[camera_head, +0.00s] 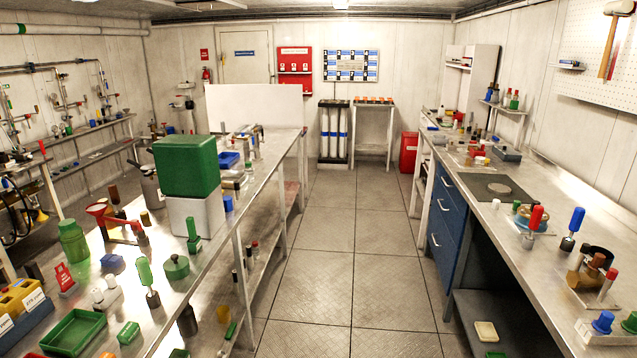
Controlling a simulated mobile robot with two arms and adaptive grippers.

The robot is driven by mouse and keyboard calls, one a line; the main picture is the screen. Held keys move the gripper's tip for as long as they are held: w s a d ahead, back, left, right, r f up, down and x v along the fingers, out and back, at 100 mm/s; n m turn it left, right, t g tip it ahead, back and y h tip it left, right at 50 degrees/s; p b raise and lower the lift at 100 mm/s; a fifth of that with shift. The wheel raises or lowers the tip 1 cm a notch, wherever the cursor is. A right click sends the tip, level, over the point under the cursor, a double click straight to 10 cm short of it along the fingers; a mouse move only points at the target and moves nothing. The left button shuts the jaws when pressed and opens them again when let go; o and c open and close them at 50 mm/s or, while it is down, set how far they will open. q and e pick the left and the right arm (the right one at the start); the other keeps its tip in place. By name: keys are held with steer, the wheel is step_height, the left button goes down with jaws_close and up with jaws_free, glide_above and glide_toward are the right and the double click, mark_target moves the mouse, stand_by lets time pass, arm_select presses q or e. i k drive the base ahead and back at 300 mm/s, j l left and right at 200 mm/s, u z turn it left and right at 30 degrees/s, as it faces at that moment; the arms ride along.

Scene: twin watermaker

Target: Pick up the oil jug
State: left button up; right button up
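I cannot tell for certain which vessel is the oil jug. A green translucent container with a screw-type cap (73,243) stands upright on the left bench, near its left edge. A grey metal can with a dark handle or spout (148,188) stands farther back on the same bench, left of the big green-topped box. Neither of my grippers shows in the head view, and nothing is seen held.
The left bench (205,262) is crowded: a green-and-white box (187,170), a green tray (73,333), yellow bins (20,297) and upright green-handled tools. A clear floor aisle (335,240) runs between it and the right bench (545,255), which has blue drawers (446,215).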

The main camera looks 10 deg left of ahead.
mark_target(154, 199)
steer(key=i+u, duration=0.15)
steer(key=i, duration=0.35)
steer(key=i+l+u, duration=0.2)
steer(key=i, duration=0.3)
steer(key=i+l+u, duration=0.15)
steer(key=i, duration=0.35)
steer(key=i+l+u, duration=0.15)
steer(key=i+l, duration=0.15)
steer(key=i, duration=0.2)
steer(key=i+l+u, duration=0.7)
steer(key=u, duration=0.15)
steer(key=i+l+u, duration=0.15)
steer(key=l+u, duration=0.15)
steer(key=l, duration=0.15)
steer(key=i+l+u, duration=0.15)
steer(key=l+u, duration=0.4)
steer(key=l, duration=0.25)
steer(key=i+l+u, duration=0.15)
steer(key=l, duration=0.35)
steer(key=k, duration=0.05)
